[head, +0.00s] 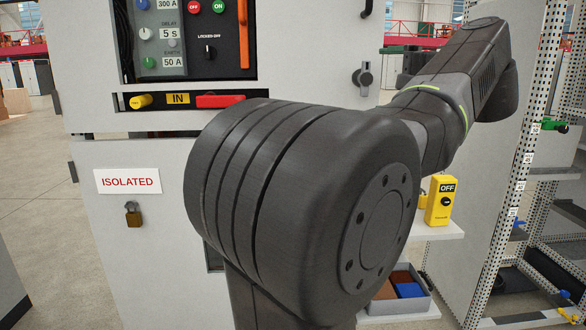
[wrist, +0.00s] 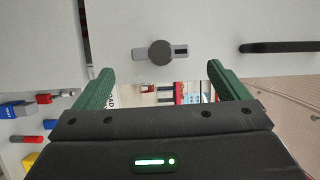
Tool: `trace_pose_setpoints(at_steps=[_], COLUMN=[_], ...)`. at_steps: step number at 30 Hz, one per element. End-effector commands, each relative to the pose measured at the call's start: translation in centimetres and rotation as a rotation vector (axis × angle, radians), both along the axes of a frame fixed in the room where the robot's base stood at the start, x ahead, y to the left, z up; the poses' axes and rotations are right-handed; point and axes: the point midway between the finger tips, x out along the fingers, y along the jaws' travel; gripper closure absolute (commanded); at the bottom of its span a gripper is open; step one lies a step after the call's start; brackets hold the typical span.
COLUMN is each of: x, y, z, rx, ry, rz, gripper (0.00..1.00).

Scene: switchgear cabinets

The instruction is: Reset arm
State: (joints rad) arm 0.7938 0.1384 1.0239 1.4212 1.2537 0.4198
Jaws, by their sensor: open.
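My gripper (wrist: 160,88) shows in the wrist view with its two green fingers wide apart and nothing between them. It faces a pale cabinet front with a round grey latch (wrist: 160,52), which lies just beyond the fingertips. In the head view my arm (head: 300,200) fills the middle and bends away to the upper right. The gripper is mostly hidden there behind the arm. The same latch (head: 363,77) shows on the cabinet (head: 320,45) left of the forearm.
The cabinet carries a control panel (head: 190,40), a red handle (head: 220,100) and an ISOLATED sign (head: 128,181) above a padlock (head: 133,214). A yellow OFF box (head: 440,201) stands on a shelf at right, beside a perforated rack post (head: 520,170). Open floor (head: 50,200) lies at left.

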Motion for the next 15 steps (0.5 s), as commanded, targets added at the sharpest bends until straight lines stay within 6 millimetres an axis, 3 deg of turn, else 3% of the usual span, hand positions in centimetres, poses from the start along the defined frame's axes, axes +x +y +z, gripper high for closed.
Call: trace_pose_setpoints(at_steps=[6, 15], x=[3.4, 6.5], y=[1.7, 3.0], z=[0.1, 0.0], rx=[0.000, 0.000], ry=[0.001, 0.000], rz=[0.004, 0.000], gripper=[0.05, 0.05])
